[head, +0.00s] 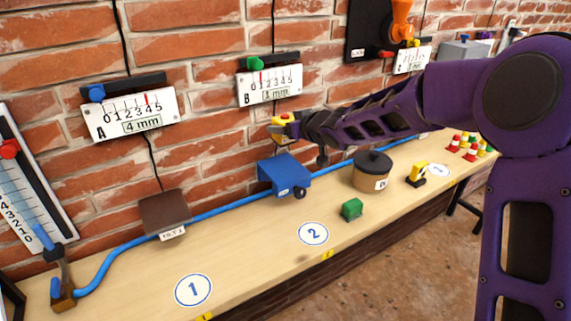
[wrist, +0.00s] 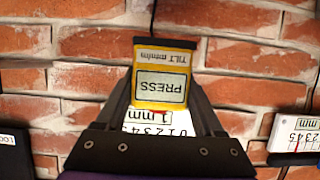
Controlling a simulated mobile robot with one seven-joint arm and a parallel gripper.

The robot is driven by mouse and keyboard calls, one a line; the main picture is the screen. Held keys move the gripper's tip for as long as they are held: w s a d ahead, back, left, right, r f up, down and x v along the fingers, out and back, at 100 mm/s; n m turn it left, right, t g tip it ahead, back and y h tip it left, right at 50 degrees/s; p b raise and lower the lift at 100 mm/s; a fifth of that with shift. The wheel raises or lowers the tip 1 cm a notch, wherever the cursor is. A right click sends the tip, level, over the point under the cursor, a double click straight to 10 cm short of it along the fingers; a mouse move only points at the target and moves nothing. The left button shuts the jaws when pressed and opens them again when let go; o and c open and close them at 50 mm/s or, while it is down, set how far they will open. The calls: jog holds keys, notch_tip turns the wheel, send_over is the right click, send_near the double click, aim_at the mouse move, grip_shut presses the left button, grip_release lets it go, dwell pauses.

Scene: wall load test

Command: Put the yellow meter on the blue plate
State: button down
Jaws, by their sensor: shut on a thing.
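The yellow meter (wrist: 162,75) is between the fingers of my gripper (wrist: 165,95) in the wrist view, its labels "TILT mm/m" and "PRESS" facing the camera. In the head view the meter (head: 283,119) shows small at the end of my gripper (head: 289,128), in front of the brick wall. The blue plate (head: 283,170) is the top of a blue block with a dark knob, standing on the bench against the wall. The meter is held above this plate, apart from it in the picture. The blue plate does not show in the wrist view.
Gauge B (head: 270,84) hangs on the wall just above my gripper. A brown plate (head: 165,211) lies to the left on the bench (head: 245,245). A round pot (head: 372,172), a green block (head: 351,209) and a small yellow machine (head: 417,174) stand to the right. A blue hose (head: 225,208) runs along the wall.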

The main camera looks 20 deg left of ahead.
notch_tip(320, 180, down, 9)
jog(key=shift+b, duration=0.5)
jog(key=shift+f, duration=0.25)
grip_release()
jog(key=shift+d+r, duration=0.2)
jog(key=shift+r, duration=0.1)
jog(key=v, duration=1.1)
jog(key=shift+s+d+p, duration=0.15)
jog(key=shift+s+p, duration=0.15)
jog(key=shift+p, duration=0.05)
jog(key=shift+r, duration=0.1)
